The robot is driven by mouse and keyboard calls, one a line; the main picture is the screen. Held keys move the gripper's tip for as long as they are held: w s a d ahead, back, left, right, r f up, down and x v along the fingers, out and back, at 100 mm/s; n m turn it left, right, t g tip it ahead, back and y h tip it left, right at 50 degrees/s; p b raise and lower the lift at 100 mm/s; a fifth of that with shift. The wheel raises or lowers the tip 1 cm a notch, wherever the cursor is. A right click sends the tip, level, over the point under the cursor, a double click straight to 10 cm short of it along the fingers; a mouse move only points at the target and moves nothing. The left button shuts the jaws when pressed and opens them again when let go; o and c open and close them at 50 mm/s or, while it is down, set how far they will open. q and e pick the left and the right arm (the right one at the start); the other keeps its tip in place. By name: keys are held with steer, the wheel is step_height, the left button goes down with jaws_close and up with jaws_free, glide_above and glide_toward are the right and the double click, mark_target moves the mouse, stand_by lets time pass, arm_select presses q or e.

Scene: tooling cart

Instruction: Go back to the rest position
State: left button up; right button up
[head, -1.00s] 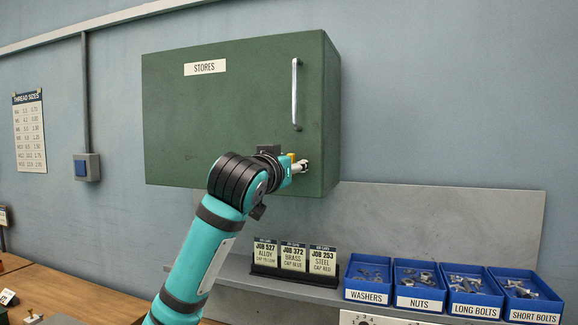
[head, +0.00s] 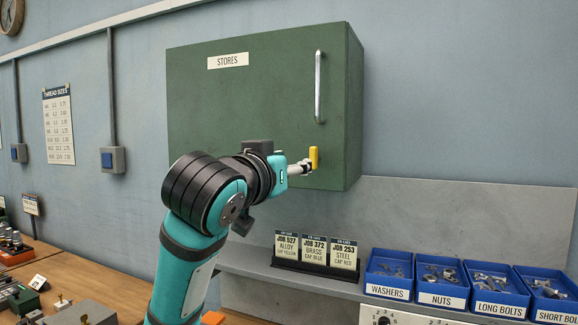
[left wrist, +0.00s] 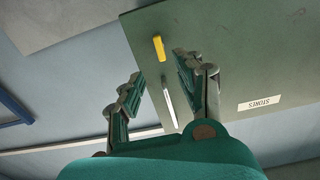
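The green STORES cabinet (head: 265,110) hangs on the wall with its door shut. A yellow latch (head: 314,157) stands upright near the door's lower right corner, below a long metal bar handle (head: 319,88). My left gripper (head: 303,168) is just left of the latch in the head view. In the left wrist view my left gripper (left wrist: 158,86) is open, its two fingers apart with nothing between them. The yellow latch (left wrist: 158,47) shows beyond the fingertips, apart from them. My right gripper is in neither view.
A grey shelf (head: 240,265) below the cabinet holds job cards (head: 314,250) and blue bins (head: 388,275) of hardware. A wooden bench (head: 115,290) with tools lies at lower left. The wall left of the cabinet has a poster (head: 58,125) and switch boxes (head: 112,160).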

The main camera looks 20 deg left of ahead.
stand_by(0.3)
arm_select(q)
steer(key=s+d+f+m+g, duration=0.15)
steer(key=f+g, duration=0.25)
steer(key=f, duration=1.5)
steer(key=s+f+g, duration=0.2)
steer(key=f+g, duration=0.1)
steer(key=f, duration=1.7)
steer(key=s+a+f+g, duration=0.1)
steer(key=s+f+g, duration=0.3)
steer(key=s+f, duration=0.9)
steer(key=s+a+f+g, duration=0.1)
steer(key=s+f+g, duration=0.3)
steer(key=s+f, duration=0.85)
step_height(320, 180, down, 23)
steer(key=s+b, duration=0.1)
steer(key=s, duration=0.2)
steer(key=s+a+f+g+b, duration=0.1)
steer(key=s+a+f+g, duration=0.1)
steer(key=s+f, duration=1.5)
step_height(320, 180, down, 2)
steer(key=shift+a+f+m+y, duration=0.15)
steer(key=shift+a+m+y, duration=0.15)
steer(key=shift+a+m, duration=0.05)
